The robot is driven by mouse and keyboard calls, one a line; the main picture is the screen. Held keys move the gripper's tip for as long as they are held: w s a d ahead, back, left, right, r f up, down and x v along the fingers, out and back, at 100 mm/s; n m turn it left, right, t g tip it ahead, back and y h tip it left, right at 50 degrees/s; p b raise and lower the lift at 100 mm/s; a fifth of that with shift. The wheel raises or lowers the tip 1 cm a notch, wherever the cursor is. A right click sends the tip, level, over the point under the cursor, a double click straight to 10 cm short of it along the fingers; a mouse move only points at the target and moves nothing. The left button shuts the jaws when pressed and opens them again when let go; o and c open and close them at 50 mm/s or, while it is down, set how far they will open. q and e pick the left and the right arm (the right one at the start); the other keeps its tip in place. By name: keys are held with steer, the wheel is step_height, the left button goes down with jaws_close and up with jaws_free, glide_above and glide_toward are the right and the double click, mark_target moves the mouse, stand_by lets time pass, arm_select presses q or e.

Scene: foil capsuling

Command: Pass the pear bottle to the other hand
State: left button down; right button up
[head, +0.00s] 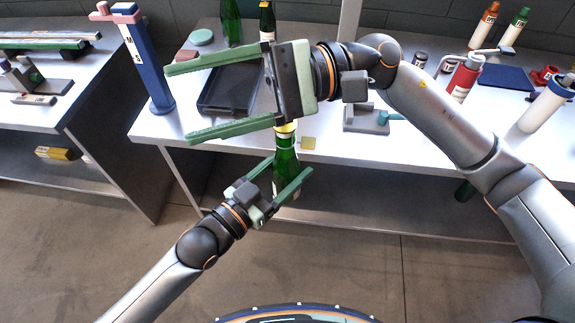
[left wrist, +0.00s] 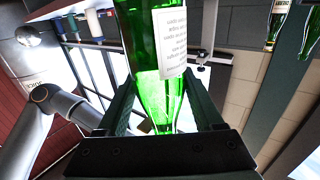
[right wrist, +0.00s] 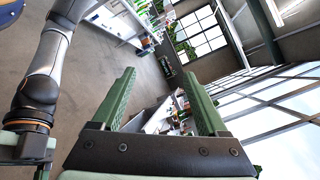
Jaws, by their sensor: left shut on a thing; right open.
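The pear bottle (head: 286,158) is green glass with a yellowish top, and its label print is too small to read. My left gripper (head: 287,182) is shut on it and holds it nearly upright in front of the table edge. In the left wrist view, the bottle (left wrist: 137,35) stands between the fingers with a white label. My right gripper (head: 178,101) is open and empty, with its fingers pointing left in the head view. Its palm is above the bottle's top in the picture. The right wrist view shows nothing between its fingers (right wrist: 160,100).
The table (head: 345,165) lies just beyond the held bottle. On it stand a black tray (head: 222,100), a blue post (head: 150,65), another green bottle (head: 231,25), a dark bottle (head: 267,22) and a grey fixture (head: 365,118). The floor in front is clear.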

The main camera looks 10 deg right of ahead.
arm_select(q)
steer(key=shift+r, duration=0.1)
arm_select(e)
steer(key=w+d+f+m+t+y, duration=0.15)
steer(key=w+m+t, duration=0.3)
steer(key=m, duration=0.45)
steer(key=w+d+m+t+y, duration=0.1)
steer(key=w+d+m+t, duration=0.2)
steer(key=m+t, duration=0.4)
steer(key=w+d+f+m+t+y, duration=0.15)
steer(key=w+m+t, duration=0.25)
steer(key=m, duration=0.6)
steer(key=w+d+f+m+t+h, duration=0.3)
steer(key=d+f+m+t+h, duration=0.25)
steer(key=m, duration=0.45)
steer(key=w+d+f+m+t+h, duration=0.2)
steer(key=d+f+m+h, duration=0.3)
steer(key=f+m, duration=0.4)
steer(key=s+d+f+m+g+h, duration=0.2)
steer(key=s+f+m+h, duration=0.1)
steer(key=f+m, duration=0.4)
steer(key=s+d+f+m+g+h, duration=0.1)
steer(key=s+d+f+m+h, duration=0.1)
steer(key=f+m+h, duration=0.45)
steer(key=s+d+f+m+g, duration=0.2)
steer(key=s+f+m+g, duration=0.4)
steer(key=s+f, duration=1.1)
steer(key=shift+s+m+y, duration=0.15)
steer(key=shift+m+y, duration=0.15)
steer(key=shift+m, duration=0.65)
